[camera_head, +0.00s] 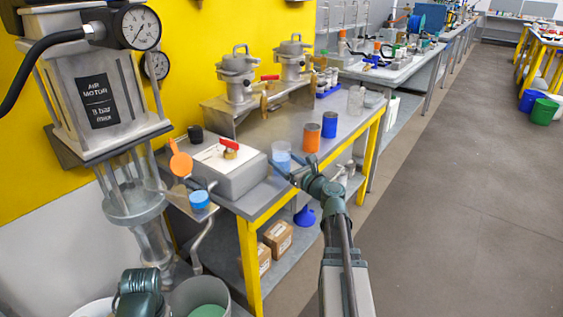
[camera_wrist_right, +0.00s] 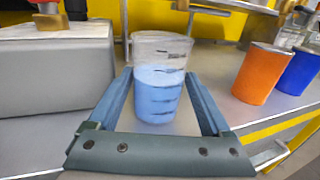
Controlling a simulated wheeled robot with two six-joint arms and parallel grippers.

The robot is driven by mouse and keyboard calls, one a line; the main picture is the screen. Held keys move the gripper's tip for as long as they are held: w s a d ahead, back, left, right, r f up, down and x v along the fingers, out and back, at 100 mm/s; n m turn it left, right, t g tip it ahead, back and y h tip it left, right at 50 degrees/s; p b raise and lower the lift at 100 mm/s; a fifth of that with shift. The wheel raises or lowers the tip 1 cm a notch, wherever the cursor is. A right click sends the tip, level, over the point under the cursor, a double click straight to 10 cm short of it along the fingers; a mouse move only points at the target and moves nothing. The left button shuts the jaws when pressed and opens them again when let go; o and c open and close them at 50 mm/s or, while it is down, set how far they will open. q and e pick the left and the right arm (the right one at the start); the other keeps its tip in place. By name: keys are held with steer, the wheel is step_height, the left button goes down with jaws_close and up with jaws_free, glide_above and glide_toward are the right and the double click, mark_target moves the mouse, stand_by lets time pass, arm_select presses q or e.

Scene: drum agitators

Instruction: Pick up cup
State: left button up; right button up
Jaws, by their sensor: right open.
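A clear graduated cup (camera_head: 281,152) with light blue liquid stands upright near the front edge of the steel bench, right of a grey box. In the right wrist view the cup (camera_wrist_right: 160,85) stands between the two blue-grey fingers of my right gripper (camera_wrist_right: 162,92). The fingers reach along both sides of the cup, and I cannot tell whether either touches it. In the head view my right gripper (camera_head: 286,171) is at the cup, open.
The grey box (camera_head: 235,180) with a red-handled valve stands close left of the cup. An orange cup (camera_head: 312,138) and a blue cup (camera_head: 330,124) stand to its right. The bench's yellow front edge (camera_head: 345,148) runs below. Metal vessels (camera_head: 237,72) stand behind.

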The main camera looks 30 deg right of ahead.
steer(key=w, duration=0.5)
steer(key=shift+a+r, duration=0.1)
steer(key=shift+a, duration=0.15)
steer(key=c, duration=1.2)
steer(key=shift+r, duration=0.2)
step_height(320, 180, up, 10)
steer(key=p, duration=1)
steer(key=shift+f, duration=0.2)
